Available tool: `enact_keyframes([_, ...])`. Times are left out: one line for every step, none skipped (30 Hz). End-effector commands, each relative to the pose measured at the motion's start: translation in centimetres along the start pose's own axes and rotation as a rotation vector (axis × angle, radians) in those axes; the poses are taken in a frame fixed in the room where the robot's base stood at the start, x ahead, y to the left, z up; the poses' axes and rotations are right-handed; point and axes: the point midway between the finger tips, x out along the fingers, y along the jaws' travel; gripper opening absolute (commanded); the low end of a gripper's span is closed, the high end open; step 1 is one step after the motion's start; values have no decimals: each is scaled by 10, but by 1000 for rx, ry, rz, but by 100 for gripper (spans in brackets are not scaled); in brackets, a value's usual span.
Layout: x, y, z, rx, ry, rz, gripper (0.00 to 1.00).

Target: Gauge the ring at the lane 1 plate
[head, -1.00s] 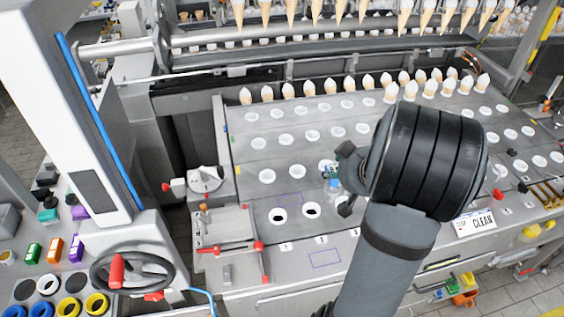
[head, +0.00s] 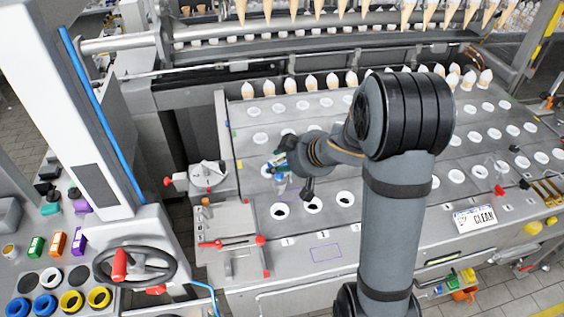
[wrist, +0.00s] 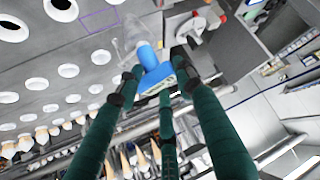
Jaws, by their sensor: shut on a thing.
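My gripper (head: 284,160) is shut on a tool with a blue body and a clear end. In the wrist view the tool (wrist: 147,60) sits between the dark green fingers (wrist: 155,78), its clear end pointing away from them. In the head view the clear end of the tool (head: 283,184) hangs over the left part of the plate, just behind the front-left ring (head: 279,203). That white ring surrounds a dark hole, in line with the label 1 (head: 284,242). I cannot tell how high the tool is above the plate.
More rings (head: 345,198) fill the plate in rows to the right. A fixture with red knobs (head: 233,243) and a round dial (head: 208,175) stand left of the plate. Filled cones (head: 310,82) line the back. The front ledge (head: 370,245) is clear around its purple outline.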

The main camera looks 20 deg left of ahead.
Motion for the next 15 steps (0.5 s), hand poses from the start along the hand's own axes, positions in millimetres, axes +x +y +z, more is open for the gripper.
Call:
enact_keyframes([5, -1, 4, -1, 2, 0, 0])
enact_keyframes([7, -1, 6, -1, 2, 0, 0])
enact_keyframes([9, -1, 8, -1, 2, 0, 0])
enact_keyframes([11, -1, 9, -1, 2, 0, 0])
enact_keyframes([12, -1, 11, -1, 1, 0, 0])
enact_keyframes([15, -1, 14, 0, 2, 1, 0])
enact_keyframes([16, -2, 15, 0, 2, 1, 0])
enact_keyframes([18, -2, 17, 0, 2, 1, 0])
enact_keyframes([20, -2, 19, 0, 2, 1, 0])
enact_keyframes([22, -2, 21, -1, 2, 1, 0])
enact_keyframes([24, -3, 22, -1, 2, 0, 0])
enact_keyframes([26, -3, 24, -1, 1, 0, 0])
enact_keyframes([28, -3, 26, -1, 1, 0, 0])
enact_keyframes([30, -3, 28, 0, 1, 0, 0])
enact_keyframes([32, -4, 30, 0, 2, 1, 0])
